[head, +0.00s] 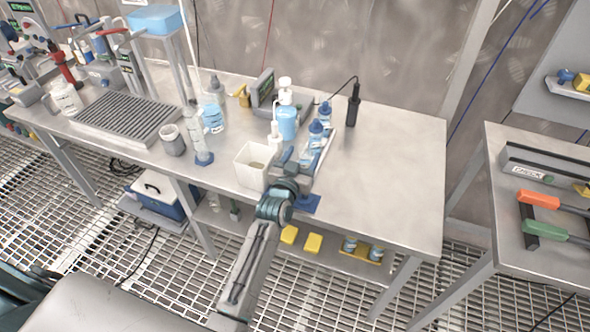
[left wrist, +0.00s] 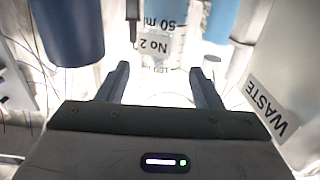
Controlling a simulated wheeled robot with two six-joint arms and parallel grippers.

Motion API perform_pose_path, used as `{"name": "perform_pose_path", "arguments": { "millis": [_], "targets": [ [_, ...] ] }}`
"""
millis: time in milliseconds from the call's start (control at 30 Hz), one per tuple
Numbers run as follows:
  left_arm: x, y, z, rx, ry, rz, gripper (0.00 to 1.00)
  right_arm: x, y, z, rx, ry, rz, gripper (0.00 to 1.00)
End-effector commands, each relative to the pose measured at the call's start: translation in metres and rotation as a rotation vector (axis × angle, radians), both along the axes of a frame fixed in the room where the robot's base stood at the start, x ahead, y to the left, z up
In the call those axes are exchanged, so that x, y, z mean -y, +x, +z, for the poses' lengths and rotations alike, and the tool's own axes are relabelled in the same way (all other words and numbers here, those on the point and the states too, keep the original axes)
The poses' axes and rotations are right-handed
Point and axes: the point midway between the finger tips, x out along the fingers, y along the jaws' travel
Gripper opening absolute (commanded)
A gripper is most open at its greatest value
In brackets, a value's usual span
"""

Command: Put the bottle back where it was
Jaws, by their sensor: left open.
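My left gripper (head: 296,157) reaches over the bench beside the white square container. In the left wrist view its two fingers (left wrist: 165,72) stand apart with nothing clamped between them. A clear vessel marked "50 ml" (left wrist: 172,22), with blue in it and a "No 2" tag, is just beyond the fingertips. A bottle of blue liquid with a white top (head: 287,122) stands behind the gripper. Blue-capped bottles (head: 317,132) stand in a tray to its right. I cannot tell which bottle the task means. My right gripper is not in view.
The white container (head: 246,171) stands close left of the gripper; its WASTE label (left wrist: 268,108) shows in the wrist view. A beaker (head: 172,141) and a drain rack (head: 125,117) stand left. The bench's right part is clear.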

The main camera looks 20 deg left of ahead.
Motion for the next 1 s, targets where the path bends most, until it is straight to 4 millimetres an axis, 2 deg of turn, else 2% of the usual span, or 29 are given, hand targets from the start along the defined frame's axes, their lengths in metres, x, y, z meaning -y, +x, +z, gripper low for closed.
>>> {"name": "perform_pose_path", "arguments": {
  "millis": [300, 500, 700, 1000],
  "targets": [
    [-0.002, -0.064, -0.006, -0.004, -0.001, 0.000, 0.60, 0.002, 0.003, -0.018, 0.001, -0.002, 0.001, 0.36],
    [-0.003, -0.099, -0.005, -0.003, -0.001, 0.000, 0.60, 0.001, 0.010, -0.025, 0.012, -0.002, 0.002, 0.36],
    [-0.004, -0.115, -0.002, -0.002, 0.000, 0.000, 0.60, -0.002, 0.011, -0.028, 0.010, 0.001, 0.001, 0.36],
    [-0.004, -0.117, -0.001, -0.002, 0.000, 0.000, 0.60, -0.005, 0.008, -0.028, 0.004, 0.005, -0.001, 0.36]
  ]
}}
